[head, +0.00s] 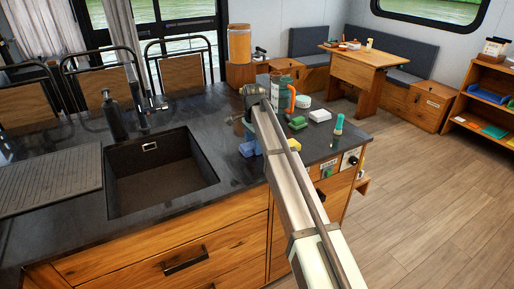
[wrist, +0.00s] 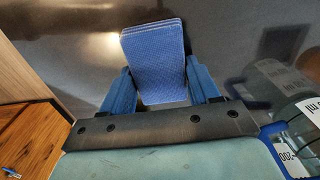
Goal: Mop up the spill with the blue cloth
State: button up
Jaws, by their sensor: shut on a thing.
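The blue cloth (wrist: 153,60) is a folded, layered pad. It stands out between the two blue fingers of my gripper (wrist: 161,88) in the wrist view, over the dark counter (wrist: 220,35). My gripper is shut on it. In the head view my arm reaches over the counter (head: 225,190) right of the sink, and a small patch of blue shows beside the arm; cloth and fingers are hard to tell apart there. I cannot make out the spill clearly in either view.
The open sink (head: 160,175) lies left of my arm. A green block (head: 297,123), a white block (head: 320,115) and a green-capped bottle (head: 338,126) stand right of it. An orange canister (head: 239,45) stands behind. Labelled objects (wrist: 285,75) show at the wrist view's right.

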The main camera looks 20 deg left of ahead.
aim_at(259, 162)
jog(key=shift+w+a, duration=0.95)
jog(key=shift+w, duration=0.05)
jog(key=shift+s+a, duration=1.5)
jog(key=shift+s, duration=0.1)
jog(key=shift+s+d, duration=3.5)
jog(key=shift+d, duration=0.15)
jog(key=shift+w+d, duration=0.75)
jog(key=shift+w, duration=0.15)
jog(key=shift+w+a, duration=3.55)
jog(key=shift+a, duration=0.15)
jog(key=shift+s+r, duration=0.1)
jog(key=shift+r, duration=4)
